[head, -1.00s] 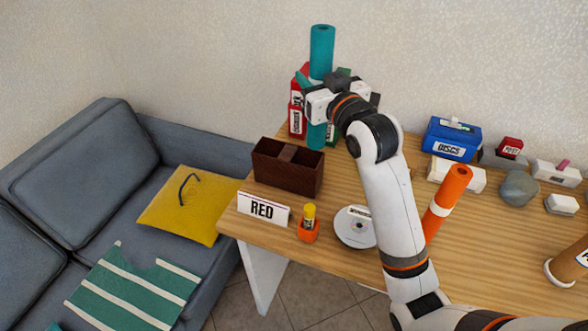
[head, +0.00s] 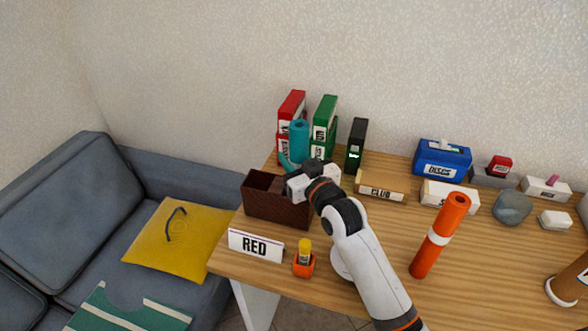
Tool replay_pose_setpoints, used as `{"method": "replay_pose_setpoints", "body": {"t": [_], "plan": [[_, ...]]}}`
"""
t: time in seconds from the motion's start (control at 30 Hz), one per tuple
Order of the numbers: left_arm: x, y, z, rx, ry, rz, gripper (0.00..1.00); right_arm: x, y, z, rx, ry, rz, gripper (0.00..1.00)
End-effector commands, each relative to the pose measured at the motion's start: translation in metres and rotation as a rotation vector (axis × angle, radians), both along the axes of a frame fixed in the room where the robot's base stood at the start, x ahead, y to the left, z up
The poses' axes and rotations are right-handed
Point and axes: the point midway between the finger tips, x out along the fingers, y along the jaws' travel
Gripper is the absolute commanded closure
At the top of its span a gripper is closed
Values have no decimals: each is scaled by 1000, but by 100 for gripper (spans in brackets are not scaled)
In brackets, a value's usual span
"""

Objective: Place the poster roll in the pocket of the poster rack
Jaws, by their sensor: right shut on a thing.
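The teal poster roll (head: 299,143) stands about upright in the grasp of my right gripper (head: 299,177), which is shut on it. Its upper part shows above the gripper, in front of the red and green cases. The brown poster rack (head: 272,211) stands near the table's left edge, with an open pocket (head: 262,182) on its left side. My gripper is over the rack's right end and hides the right pocket and the roll's lower end. I cannot tell how deep the roll sits. My left gripper is not in view.
A RED sign (head: 256,246) and an orange holder with a yellow item (head: 304,262) stand before the rack. Red (head: 291,105), green (head: 324,118) and black (head: 356,145) cases stand behind. An orange roll (head: 440,235) stands at right.

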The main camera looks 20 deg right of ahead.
Motion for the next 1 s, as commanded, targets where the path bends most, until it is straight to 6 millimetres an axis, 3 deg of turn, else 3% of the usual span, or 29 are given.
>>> {"method": "replay_pose_setpoints", "body": {"t": [0.2,0.6,0.63,0.77,1.0], "plan": [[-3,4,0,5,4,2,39,0,0,-31,-1,4,0,88],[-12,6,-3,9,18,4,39,0,0,-37,-1,3,0,88],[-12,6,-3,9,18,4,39,0,0,-37,-1,3,0,63],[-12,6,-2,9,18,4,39,0,0,-36,-1,3,0,43],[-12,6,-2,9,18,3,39,0,0,-36,-1,3,0,43]]}}
